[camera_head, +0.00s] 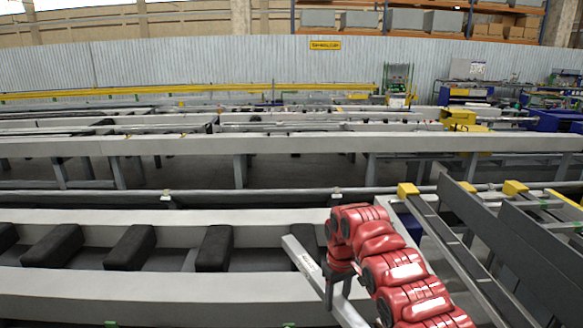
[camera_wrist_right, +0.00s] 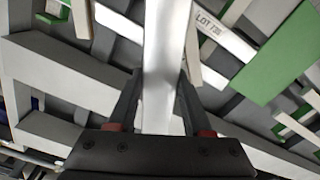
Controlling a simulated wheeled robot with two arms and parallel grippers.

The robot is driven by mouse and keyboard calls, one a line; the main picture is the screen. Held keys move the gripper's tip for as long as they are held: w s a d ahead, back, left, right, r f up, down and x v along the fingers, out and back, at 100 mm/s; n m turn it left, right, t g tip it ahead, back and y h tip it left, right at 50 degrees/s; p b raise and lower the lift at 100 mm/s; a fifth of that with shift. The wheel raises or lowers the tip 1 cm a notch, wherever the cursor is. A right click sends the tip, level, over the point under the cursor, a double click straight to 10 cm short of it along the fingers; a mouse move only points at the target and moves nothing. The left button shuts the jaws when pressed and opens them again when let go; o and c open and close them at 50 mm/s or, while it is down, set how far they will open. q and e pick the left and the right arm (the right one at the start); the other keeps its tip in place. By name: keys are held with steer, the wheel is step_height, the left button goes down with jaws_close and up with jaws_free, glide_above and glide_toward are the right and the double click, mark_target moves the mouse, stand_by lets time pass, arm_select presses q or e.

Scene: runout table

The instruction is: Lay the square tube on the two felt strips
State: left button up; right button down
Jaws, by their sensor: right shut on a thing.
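A pale grey square tube (camera_head: 302,257) slants from the middle of the head view down to the right, with a small printed mark on it. My right gripper (camera_head: 332,291), at the end of my red arm, is shut around the tube. In the right wrist view the tube (camera_wrist_right: 165,55) runs up between the two fingers of the gripper (camera_wrist_right: 158,100). Green flat pieces (camera_wrist_right: 278,70) show beyond it in the wrist view; I cannot tell whether these are the felt strips. The tube is apart from them as far as I see. My left gripper is out of view.
A long grey frame (camera_head: 150,295) with several black blocks (camera_head: 131,247) crosses the head view in front. Dark angled rails with yellow ends (camera_head: 407,190) stand to the right of my arm. A light bar printed "LOT 730" (camera_wrist_right: 215,30) lies beside the tube in the wrist view.

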steer(key=shift+w+d+m+b, duration=0.15)
steer(key=shift+w+m+b, duration=0.15)
steer(key=shift+b, duration=0.2)
steer(key=s+d+r+m+b, duration=0.2)
steer(key=d+m, duration=0.2)
steer(key=shift+s+d+r+m, duration=0.3)
steer(key=shift+s+d, duration=0.1)
